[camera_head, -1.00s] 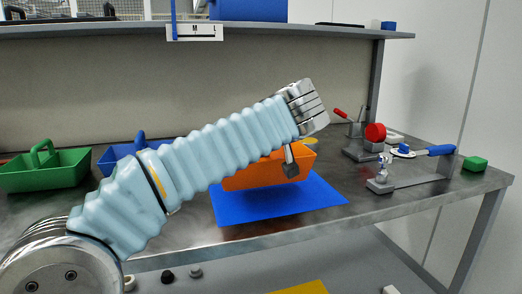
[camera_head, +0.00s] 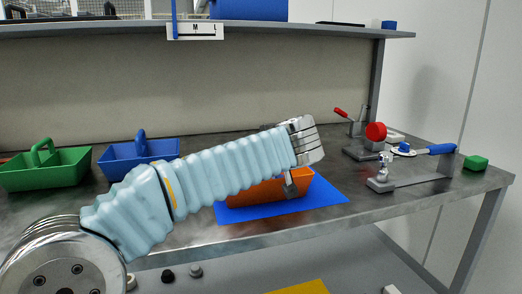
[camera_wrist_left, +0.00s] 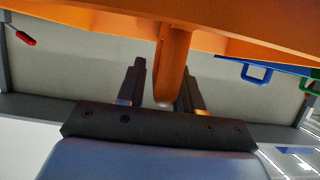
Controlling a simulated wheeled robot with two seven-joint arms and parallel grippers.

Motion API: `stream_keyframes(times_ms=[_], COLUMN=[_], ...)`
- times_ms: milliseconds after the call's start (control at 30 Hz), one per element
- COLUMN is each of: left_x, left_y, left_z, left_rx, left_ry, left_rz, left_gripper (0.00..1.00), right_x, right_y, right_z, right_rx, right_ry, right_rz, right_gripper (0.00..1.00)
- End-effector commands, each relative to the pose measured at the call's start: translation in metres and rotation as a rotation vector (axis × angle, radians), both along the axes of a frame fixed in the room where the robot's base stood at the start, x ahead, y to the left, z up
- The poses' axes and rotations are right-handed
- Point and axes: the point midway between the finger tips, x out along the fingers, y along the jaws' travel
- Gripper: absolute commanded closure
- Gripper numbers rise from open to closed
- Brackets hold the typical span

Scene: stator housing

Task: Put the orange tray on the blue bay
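The orange tray (camera_head: 265,190) is low over or on the blue bay (camera_head: 328,196), the flat blue mat on the bench. I cannot tell if its underside touches. My left gripper (camera_head: 290,185) is at the tray's handle, which my arm hides in the head view. In the left wrist view the orange handle (camera_wrist_left: 172,62) runs between the two dark fingers of my left gripper (camera_wrist_left: 162,85), which seem shut on it. The tray's body (camera_wrist_left: 90,14) fills the top of that view. My right gripper is not in view.
A green tray (camera_head: 45,172) and a blue tray (camera_head: 140,152) stand at the left of the bench. Clamps with red (camera_head: 376,131) and blue handles (camera_head: 441,150) and a green block (camera_head: 475,163) are at the right. A shelf (camera_head: 270,34) runs above.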

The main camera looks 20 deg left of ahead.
Motion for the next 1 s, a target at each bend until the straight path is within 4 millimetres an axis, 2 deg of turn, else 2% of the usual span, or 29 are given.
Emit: stream_keyframes(times_ms=[67, 433, 567, 800, 1000], left_x=[0.0, -0.002, -0.02, -0.063, -0.086], left_y=[0.0, -0.002, -0.014, -0.044, -0.059], left_z=[0.0, 0.005, 0.012, 0.034, 0.046], left_rx=[0.0, -0.001, -0.002, -0.002, 0.0], left_ry=[0.0, -0.002, -0.003, -0.003, -0.001], left_rz=[0.0, -0.001, -0.003, -0.003, -0.002], left_gripper=[0.54, 0.54, 0.54, 0.54, 0.54], right_x=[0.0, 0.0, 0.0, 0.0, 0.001], right_y=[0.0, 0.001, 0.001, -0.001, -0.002], right_z=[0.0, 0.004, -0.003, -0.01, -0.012], right_rx=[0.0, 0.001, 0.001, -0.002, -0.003], right_ry=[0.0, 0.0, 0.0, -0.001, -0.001], right_rz=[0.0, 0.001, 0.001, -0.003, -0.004], right_gripper=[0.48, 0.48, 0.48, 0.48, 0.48])
